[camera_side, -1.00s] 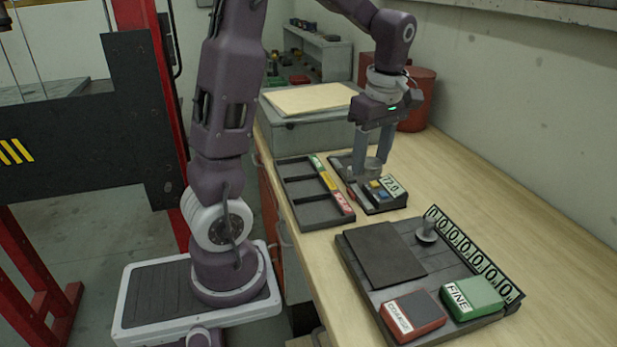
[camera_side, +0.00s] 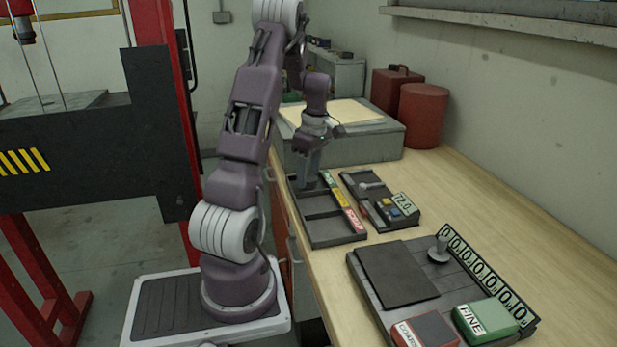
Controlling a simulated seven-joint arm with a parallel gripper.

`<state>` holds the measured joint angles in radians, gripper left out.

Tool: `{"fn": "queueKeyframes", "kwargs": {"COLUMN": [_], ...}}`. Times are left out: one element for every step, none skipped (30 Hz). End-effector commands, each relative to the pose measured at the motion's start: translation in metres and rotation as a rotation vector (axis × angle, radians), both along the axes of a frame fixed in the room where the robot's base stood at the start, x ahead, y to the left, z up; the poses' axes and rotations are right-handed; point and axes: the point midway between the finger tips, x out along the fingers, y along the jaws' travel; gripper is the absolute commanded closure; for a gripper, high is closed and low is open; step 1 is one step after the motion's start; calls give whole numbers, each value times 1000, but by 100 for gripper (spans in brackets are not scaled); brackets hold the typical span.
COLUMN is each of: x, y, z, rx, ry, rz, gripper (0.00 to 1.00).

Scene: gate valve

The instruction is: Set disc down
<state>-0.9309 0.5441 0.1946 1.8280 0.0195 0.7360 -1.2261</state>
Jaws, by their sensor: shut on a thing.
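My gripper (camera_side: 308,179) is low at the far compartment of the dark three-compartment tray (camera_side: 338,239). Its fingers point down and are shut on the disc, which is small and mostly hidden by the fingers. I cannot tell whether the disc touches the compartment floor. The tray has green, yellow and red labels along its right edge. The far compartment lies beside the green label (camera_side: 327,177). The middle and near compartments look empty.
A gauge with a 72.0 display (camera_side: 402,201) stands just right of the tray. Nearer is a dark comparator plate (camera_side: 397,273) with COARSE (camera_side: 426,332) and FINE (camera_side: 486,320) blocks. A grey box (camera_side: 352,142) and red canister (camera_side: 423,115) stand behind. The bench's right side is clear.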

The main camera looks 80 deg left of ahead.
Motion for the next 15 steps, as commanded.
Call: {"fn": "queueKeyframes", "kwargs": {"x": [0, 0, 0, 0, 0, 0, 0, 0, 0, 0, 0, 0, 0, 0, 0], "y": [0, 0, 0, 0, 0, 0, 0, 0, 0, 0, 0, 0, 0, 0, 0], "z": [-6, -8, -9, -9, -9, -8, -8, -8, -8, -9, -10, -11, -11, -11, -11], "rx": [-1, -1, 0, 1, 1, 1, 1, 1, 1, 1, 1, 1, -1, 1, 0], "ry": [-1, -1, -1, -1, -1, -2, -2, -2, -2, -1, -1, -1, -1, -1, -1], "rz": [1, 1, 1, 1, 1, 1, 1, 1, 1, 1, 0, 0, 0, 0, 0], "gripper": [100, 100, 100, 100, 100, 100, 100, 100, 100, 100, 100, 100, 46, 40, 32]}}
